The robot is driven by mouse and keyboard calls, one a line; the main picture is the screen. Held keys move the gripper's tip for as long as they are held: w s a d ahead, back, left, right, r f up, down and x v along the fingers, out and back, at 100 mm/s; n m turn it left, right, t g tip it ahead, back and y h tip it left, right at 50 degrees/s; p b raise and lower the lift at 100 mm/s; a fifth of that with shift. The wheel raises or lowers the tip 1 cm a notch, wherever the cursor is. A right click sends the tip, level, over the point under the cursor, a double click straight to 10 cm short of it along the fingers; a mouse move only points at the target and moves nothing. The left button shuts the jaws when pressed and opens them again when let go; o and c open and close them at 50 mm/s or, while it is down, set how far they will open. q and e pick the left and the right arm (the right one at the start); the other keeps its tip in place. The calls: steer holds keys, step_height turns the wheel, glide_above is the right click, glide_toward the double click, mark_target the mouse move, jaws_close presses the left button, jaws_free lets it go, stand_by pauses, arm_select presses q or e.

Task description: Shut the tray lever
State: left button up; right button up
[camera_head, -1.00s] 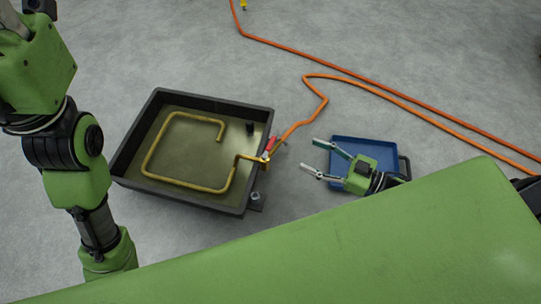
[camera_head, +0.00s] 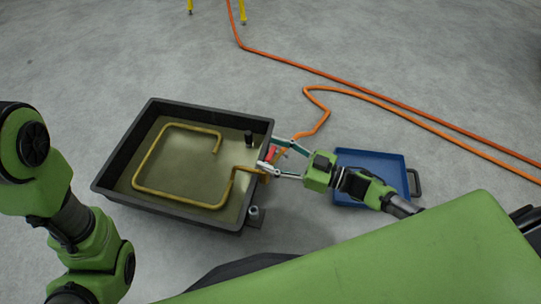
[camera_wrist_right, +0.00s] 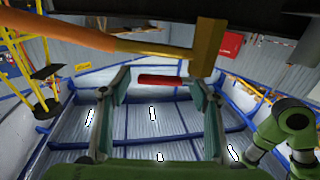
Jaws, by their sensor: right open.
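The tray lever has a red handle (camera_head: 272,153) at the right edge of the black tray (camera_head: 125,143), where the yellow pipe (camera_head: 176,198) meets the orange hose. My right gripper (camera_head: 268,152) is open, with its fingers pointing left on either side of the handle. In the right wrist view the red handle (camera_wrist_right: 160,79) lies crosswise between the two open fingers; contact with them cannot be made out. My left arm comes in at the left, and its gripper is out of frame.
A blue tray (camera_head: 372,160) with a dark handle lies on the floor under my right forearm. The orange hose (camera_head: 400,112) runs across the floor behind it. A small post (camera_head: 254,213) stands at the black tray's front right corner.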

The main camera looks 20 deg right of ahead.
steer(key=shift+w+a, duration=0.3)
steer(key=shift+a, duration=0.05)
steer(key=shift+c, duration=0.3)
steer(key=shift+r, duration=0.1)
jaws_close()
